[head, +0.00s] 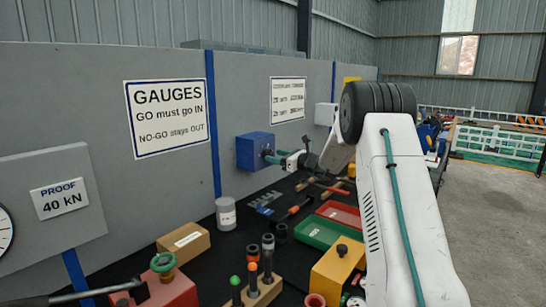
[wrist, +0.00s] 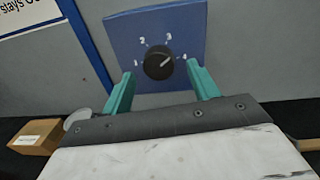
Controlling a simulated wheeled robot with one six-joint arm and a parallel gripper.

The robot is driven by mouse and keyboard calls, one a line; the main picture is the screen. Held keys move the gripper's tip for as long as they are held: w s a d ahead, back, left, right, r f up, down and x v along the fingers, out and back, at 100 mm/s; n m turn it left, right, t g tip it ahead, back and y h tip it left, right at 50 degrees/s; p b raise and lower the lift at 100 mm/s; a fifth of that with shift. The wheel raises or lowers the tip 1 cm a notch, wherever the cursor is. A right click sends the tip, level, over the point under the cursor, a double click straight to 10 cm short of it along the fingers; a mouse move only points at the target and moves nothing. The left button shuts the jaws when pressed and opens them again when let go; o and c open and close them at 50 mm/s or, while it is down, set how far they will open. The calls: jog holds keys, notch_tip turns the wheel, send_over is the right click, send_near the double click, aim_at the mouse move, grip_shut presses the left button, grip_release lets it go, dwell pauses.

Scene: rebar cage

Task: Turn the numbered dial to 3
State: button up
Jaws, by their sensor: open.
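The numbered dial (wrist: 158,63) is a round black knob on the front of a blue box (wrist: 125,30), with the white numbers 1 to 4 around its upper side. Its white mark points up and right, seemingly between 3 and 4. My gripper (wrist: 160,77) is open, with one teal finger on each side below the knob and a gap to it on both sides. In the head view my gripper (head: 277,157) is close in front of the blue box (head: 252,151), which hides the knob there.
The blue box is mounted on a grey panel (head: 170,95). Below, the black bench holds a clear jar (head: 226,214), a cardboard box (head: 182,243), a green tray (head: 318,232), a red tray (head: 342,214) and a gauge block (head: 259,290). Free space surrounds the box front.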

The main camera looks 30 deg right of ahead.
jog(key=shift+x, duration=1)
jog(key=c, duration=1)
jog(key=shift+o, duration=0.2)
jog(key=shift+n, duration=2.3)
jog(key=o, duration=1)
jog(key=shift+c, duration=0.2)
jog(key=v, duration=0.8)
jog(key=shift+r, duration=0.15)
